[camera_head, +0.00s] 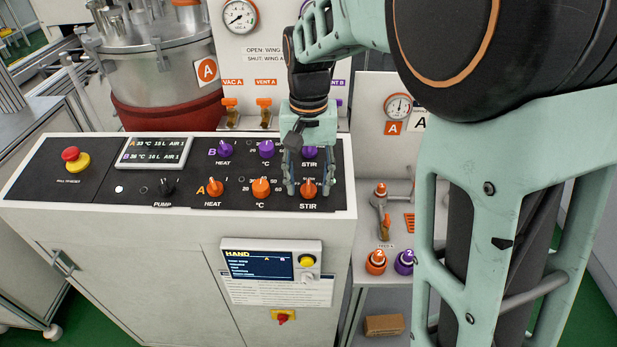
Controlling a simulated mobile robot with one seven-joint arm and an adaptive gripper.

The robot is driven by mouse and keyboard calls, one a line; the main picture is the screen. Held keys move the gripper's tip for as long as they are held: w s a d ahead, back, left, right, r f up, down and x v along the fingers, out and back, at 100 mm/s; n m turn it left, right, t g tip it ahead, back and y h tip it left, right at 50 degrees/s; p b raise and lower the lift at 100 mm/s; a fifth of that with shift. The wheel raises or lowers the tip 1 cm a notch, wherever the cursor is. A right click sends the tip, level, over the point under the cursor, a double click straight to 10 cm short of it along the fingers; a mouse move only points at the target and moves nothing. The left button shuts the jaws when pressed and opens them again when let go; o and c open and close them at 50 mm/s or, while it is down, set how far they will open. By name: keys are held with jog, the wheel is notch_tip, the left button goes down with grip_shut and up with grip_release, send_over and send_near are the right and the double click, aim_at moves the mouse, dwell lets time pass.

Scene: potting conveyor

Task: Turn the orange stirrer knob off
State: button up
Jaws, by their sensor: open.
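The orange stirrer knob (308,188) is on the black control panel (110,183), in the front row at the right, above the label "STIR". Its exact pointer direction is too small to tell. My gripper (308,190) points down at the panel with its fingers spread to either side of the orange stirrer knob. I cannot tell whether the fingers touch it. The purple stirrer knob (310,153) is just behind, partly hidden by my gripper.
Close left are the orange temperature knob (261,188) and orange heat knob (215,187). Purple knobs stand behind them. A red emergency button (71,155) is far left. Valves and a gauge (240,16) rise behind the panel.

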jog(key=c, duration=1.1)
jog(key=shift+c, duration=0.2)
jog(key=shift+n, duration=0.4)
jog(key=n, duration=0.3)
jog(key=shift+n+h, duration=0.3)
jog(key=shift+h, duration=0.1)
jog(key=n, duration=0.4)
jog(key=shift+a+h, duration=0.1)
jog(key=shift+h, duration=0.2)
jog(key=shift+n+t, duration=0.3)
jog(key=o, duration=1.1)
jog(key=shift+o, duration=0.2)
